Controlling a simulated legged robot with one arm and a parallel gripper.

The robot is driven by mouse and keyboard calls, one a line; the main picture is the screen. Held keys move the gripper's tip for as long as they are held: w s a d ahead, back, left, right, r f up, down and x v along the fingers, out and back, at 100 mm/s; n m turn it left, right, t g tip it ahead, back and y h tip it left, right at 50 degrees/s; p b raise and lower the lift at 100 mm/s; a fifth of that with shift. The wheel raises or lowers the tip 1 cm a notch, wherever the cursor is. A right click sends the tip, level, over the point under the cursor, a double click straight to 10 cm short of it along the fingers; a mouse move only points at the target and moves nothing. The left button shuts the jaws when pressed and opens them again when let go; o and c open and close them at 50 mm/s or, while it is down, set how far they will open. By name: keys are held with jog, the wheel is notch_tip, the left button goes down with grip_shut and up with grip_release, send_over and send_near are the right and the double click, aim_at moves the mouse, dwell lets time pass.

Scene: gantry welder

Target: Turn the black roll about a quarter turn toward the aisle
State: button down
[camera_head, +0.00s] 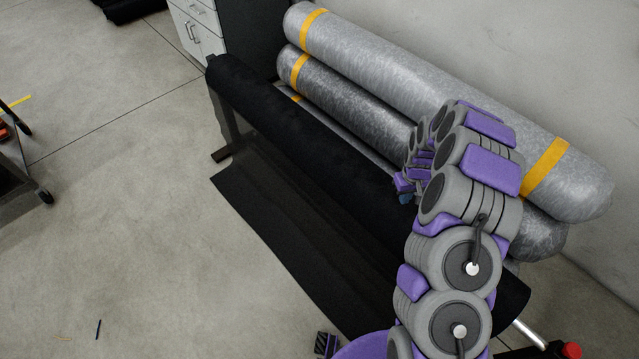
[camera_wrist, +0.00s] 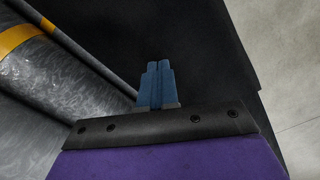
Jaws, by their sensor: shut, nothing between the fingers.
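The black roll (camera_head: 285,125) lies lengthwise on a stand, running from the upper left to the lower right of the head view. A loose black sheet (camera_head: 290,215) hangs from it toward the open floor. My arm crosses in front of the roll's right part and hides some of it. The blue fingertips of my gripper (camera_head: 405,199) show small beside the roll, near its wall side. In the wrist view my gripper (camera_wrist: 159,68) is shut and empty, its fingers against the black material (camera_wrist: 210,45) behind them. I cannot tell whether they touch it.
Grey rolls with yellow bands (camera_head: 420,75) are stacked between the black roll and the wall; one shows in the wrist view (camera_wrist: 40,85). A white cabinet (camera_head: 198,35) stands beyond the far end. A wheeled cart (camera_head: 18,175) is at left.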

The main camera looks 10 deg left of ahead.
aim_at(397, 210)
jog(key=shift+s+f, duration=0.1)
jog(key=shift+f, duration=0.45)
jog(key=shift+s, duration=0.15)
jog(key=shift+s+a+f+p, duration=0.25)
jog(key=shift+s+a, duration=0.3)
jog(key=shift+s, duration=0.3)
jog(key=shift+s+a, duration=0.1)
jog(key=shift+s, duration=0.15)
jog(key=shift+s+a+p, duration=0.35)
jog(key=shift+s+p, duration=0.05)
jog(key=shift+s, duration=0.05)
dwell(0.4)
